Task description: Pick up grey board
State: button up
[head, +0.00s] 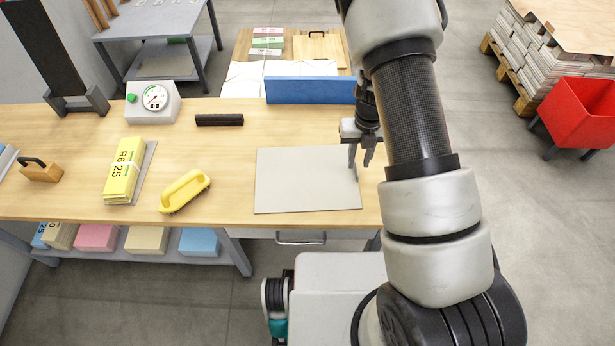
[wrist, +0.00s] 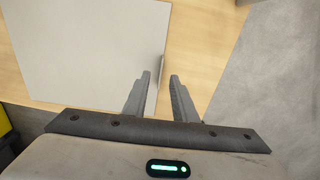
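The grey board (head: 300,182) lies flat on the wooden table near its front edge, in the head view. It fills the upper left of the wrist view (wrist: 85,45). My gripper (head: 361,166) is over the board's right edge, pointing down. I cannot tell whether the fingertips touch the board or table.
On the table (head: 235,150) are a yellow-handled brush (head: 185,191), a yellow bundle (head: 123,172), a black bar (head: 219,120), a dial gauge (head: 153,101) and an upright blue panel (head: 310,90). A red bin (head: 580,112) stands far right. Wood around the board is mostly clear.

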notch_tip(320, 180, down, 4)
jog(key=shift+r+b, duration=0.2)
jog(key=shift+b, duration=0.2)
grip_shut()
